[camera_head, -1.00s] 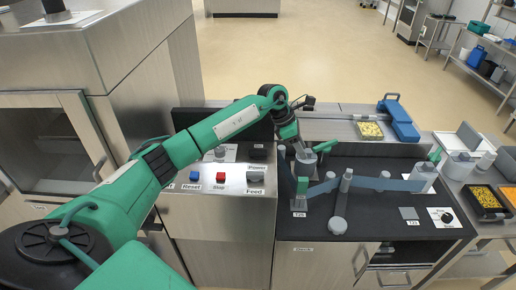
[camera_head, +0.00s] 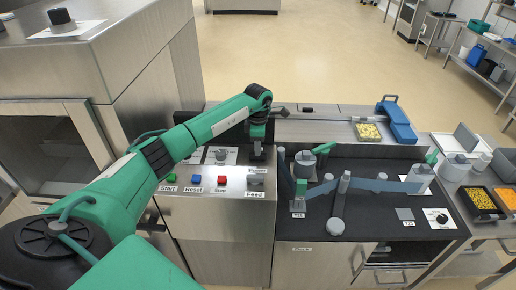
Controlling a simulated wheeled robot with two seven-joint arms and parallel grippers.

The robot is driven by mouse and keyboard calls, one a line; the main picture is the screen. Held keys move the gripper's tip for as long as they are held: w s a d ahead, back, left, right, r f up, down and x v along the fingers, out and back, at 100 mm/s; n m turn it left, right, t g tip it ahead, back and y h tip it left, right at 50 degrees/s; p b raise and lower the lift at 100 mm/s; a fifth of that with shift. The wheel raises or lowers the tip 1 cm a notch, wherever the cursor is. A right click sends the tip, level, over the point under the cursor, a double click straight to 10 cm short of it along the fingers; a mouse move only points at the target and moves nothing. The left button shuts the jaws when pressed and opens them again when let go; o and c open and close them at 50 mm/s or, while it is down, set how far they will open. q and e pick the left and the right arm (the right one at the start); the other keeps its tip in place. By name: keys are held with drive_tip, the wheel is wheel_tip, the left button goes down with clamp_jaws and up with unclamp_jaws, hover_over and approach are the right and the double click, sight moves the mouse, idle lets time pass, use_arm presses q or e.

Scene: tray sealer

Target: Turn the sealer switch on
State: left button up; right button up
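The steel control panel (camera_head: 215,215) stands in the middle, with a small label reading Power (camera_head: 257,169) near its right edge. A dark switch position just above that label is mostly covered by my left gripper (camera_head: 257,155). The gripper points down there, its fingers small and dark. I cannot tell whether it touches the switch or how far its fingers are apart. The switch's setting is hidden. Below the label is a dark Feed control (camera_head: 255,180). My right gripper is not in view.
Left of the Feed control are a red Stop button (camera_head: 222,180), a blue Reset button (camera_head: 196,179) and a green Start button (camera_head: 171,178). A round knob (camera_head: 221,154) sits behind them. A black worktop (camera_head: 375,225) with upright posts and bars stands close on the right.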

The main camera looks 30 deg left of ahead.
use_arm(q)
wheel_tip(320, 180, down, 3)
drive_tip(key=shift+f+p, duration=0.15)
drive_tip(key=shift+p, duration=0.2)
drive_tip(key=shift+f, duration=0.3)
clamp_jaws()
